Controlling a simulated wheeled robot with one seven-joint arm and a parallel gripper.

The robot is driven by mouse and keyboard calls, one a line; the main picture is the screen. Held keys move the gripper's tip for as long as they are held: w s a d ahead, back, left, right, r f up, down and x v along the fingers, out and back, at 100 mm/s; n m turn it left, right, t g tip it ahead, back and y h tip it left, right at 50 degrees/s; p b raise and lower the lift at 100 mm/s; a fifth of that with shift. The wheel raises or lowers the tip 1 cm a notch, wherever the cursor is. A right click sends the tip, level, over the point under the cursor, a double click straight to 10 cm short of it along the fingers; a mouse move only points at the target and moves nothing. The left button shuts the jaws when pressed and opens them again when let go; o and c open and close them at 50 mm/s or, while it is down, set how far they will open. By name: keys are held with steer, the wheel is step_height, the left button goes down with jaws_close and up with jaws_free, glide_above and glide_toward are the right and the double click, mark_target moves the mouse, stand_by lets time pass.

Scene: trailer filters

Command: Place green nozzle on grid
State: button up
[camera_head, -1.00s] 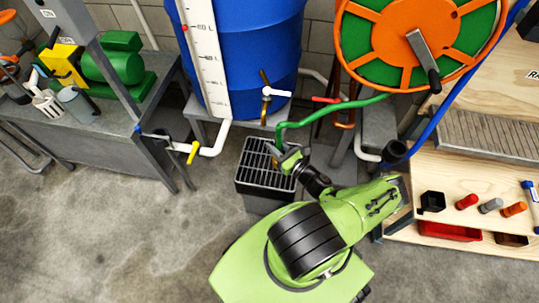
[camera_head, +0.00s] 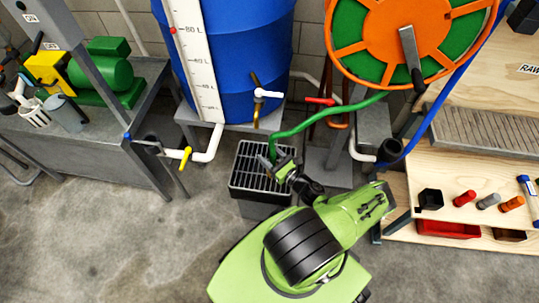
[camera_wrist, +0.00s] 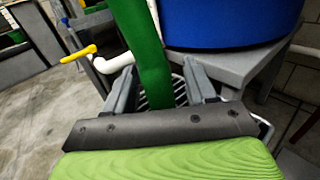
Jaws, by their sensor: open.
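The green nozzle end of the green hose (camera_head: 320,118) hangs down over the black grid (camera_head: 246,181) on top of a dark box. My gripper (camera_head: 271,160) is over the grid, at the hose's lower end. In the wrist view, my gripper (camera_wrist: 160,82) is open, with the thick green hose (camera_wrist: 143,45) between its two grey fingers. Bars of the grid (camera_wrist: 181,90) show behind the hose. The nozzle's tip is hidden by the gripper, so I cannot tell whether it touches the grid.
A blue tank (camera_head: 240,60) with a white tap (camera_head: 268,93) stands behind the grid. The orange and green hose reel (camera_head: 408,40) is at upper right. A wooden shelf (camera_head: 470,185) with small coloured parts is at right. A yellow-handled valve (camera_head: 185,157) is at left.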

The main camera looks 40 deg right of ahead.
steer(key=shift+r, duration=0.2)
steer(key=s+p, duration=0.1)
steer(key=s, duration=1.1)
steer(key=w+a+r+n+g+y, duration=0.25)
steer(key=r+n+g, duration=0.25)
steer(key=r+n, duration=0.3)
steer(key=w+a+r+n+g+y, duration=0.1)
steer(key=w+a+r+n+g, duration=0.2)
steer(key=r+n+g, duration=0.35)
steer(key=w+a+r+n+g+y, duration=0.2)
steer(key=r+n+g, duration=0.2)
steer(key=r+n, duration=0.5)
steer(key=s+a+r+n+h, duration=0.2)
steer(key=a+r+n+h, duration=0.2)
steer(key=a+r+n, duration=0.45)
steer(key=s+a+r+n+t+h, duration=0.1)
steer(key=s+a+r+n+t, duration=0.2)
steer(key=s+a+r, duration=0.4)
step_height(320, 180, up, 3)
steer(key=s+n, duration=0.1)
steer(key=s, duration=0.1)
steer(key=shift+s, duration=0.35)
steer(key=shift+r+h, duration=0.1)
steer(key=shift+h, duration=0.15)
